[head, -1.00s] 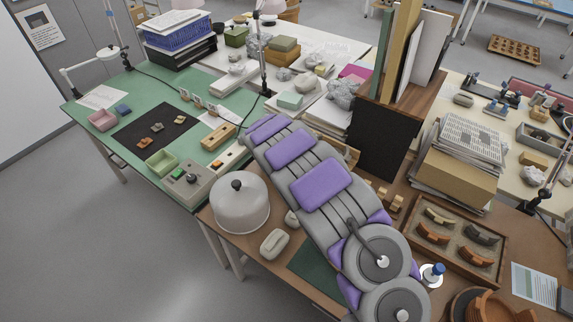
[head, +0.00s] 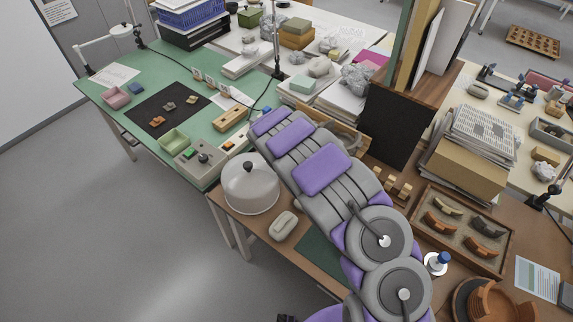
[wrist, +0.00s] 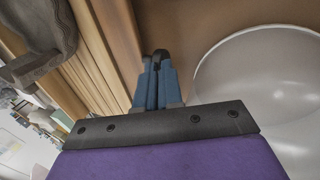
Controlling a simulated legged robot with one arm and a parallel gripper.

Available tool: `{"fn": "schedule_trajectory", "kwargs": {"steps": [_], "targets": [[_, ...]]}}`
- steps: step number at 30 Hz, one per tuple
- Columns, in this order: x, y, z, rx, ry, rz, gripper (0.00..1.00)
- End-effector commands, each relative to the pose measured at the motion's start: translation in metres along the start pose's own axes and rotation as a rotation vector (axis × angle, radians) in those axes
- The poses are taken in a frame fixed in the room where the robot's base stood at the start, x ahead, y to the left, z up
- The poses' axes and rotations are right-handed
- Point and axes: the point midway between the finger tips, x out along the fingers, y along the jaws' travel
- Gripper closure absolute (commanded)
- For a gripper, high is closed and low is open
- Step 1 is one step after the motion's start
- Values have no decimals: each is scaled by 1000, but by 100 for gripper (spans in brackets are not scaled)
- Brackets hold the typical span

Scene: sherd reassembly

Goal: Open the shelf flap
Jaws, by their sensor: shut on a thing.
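A dark upright panel (head: 398,125) is the front of the wooden shelf unit (head: 436,88) right of my arm. I cannot tell for sure whether it is the flap. It looks upright and closed. In the wrist view, my gripper's blue-grey fingers (wrist: 158,72) are close together, beside pale wooden slats (wrist: 98,50). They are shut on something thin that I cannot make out.
A translucent dome (head: 250,185) stands close to my arm, and also right of the fingers in the wrist view (wrist: 265,75). A sherd tray (head: 462,228), a paper stack (head: 478,145) and a wooden box (head: 345,137) crowd the table. The floor at left is clear.

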Motion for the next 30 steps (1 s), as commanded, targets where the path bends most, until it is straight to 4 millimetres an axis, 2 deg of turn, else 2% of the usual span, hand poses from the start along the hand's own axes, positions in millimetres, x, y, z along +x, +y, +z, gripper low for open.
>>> {"fn": "schedule_trajectory", "kwargs": {"steps": [1, 8, 9, 23, 24, 30], "targets": [[1, 5, 2, 5, 0, 4, 100], [1, 6, 3, 5, 0, 4, 100], [1, 6, 3, 5, 0, 3, 90], [-1, 0, -1, 1, -3, 5, 46], [-1, -1, -1, 1, -3, 5, 43], [-1, -2, -2, 0, -3, 5, 43]]}}
